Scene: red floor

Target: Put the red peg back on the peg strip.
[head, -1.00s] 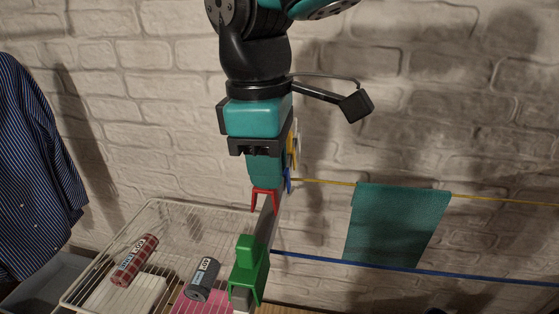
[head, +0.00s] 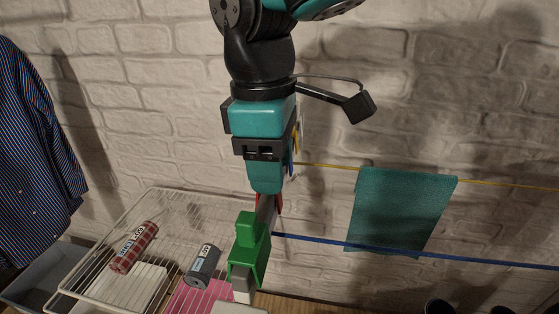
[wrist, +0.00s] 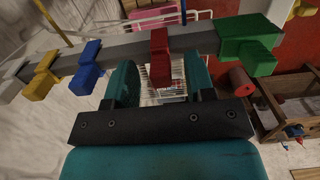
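The peg strip is a grey bar (wrist: 120,50) running across the wrist view, with yellow, blue, red and green pegs along it. The red peg (wrist: 160,55) sits on the bar between the blue peg (wrist: 86,68) and the green peg (wrist: 248,42). My gripper (head: 267,190) is open. In the wrist view its two teal fingers stand on either side of the red peg, with a gap showing on each side. In the head view my gripper is just above the bar and hides most of the red peg (head: 279,204). The green peg (head: 248,248) is nearer the camera.
A teal cloth (head: 400,210) hangs right of the bar by a yellow line (head: 320,165) and a blue line (head: 310,238). A brick wall is behind.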

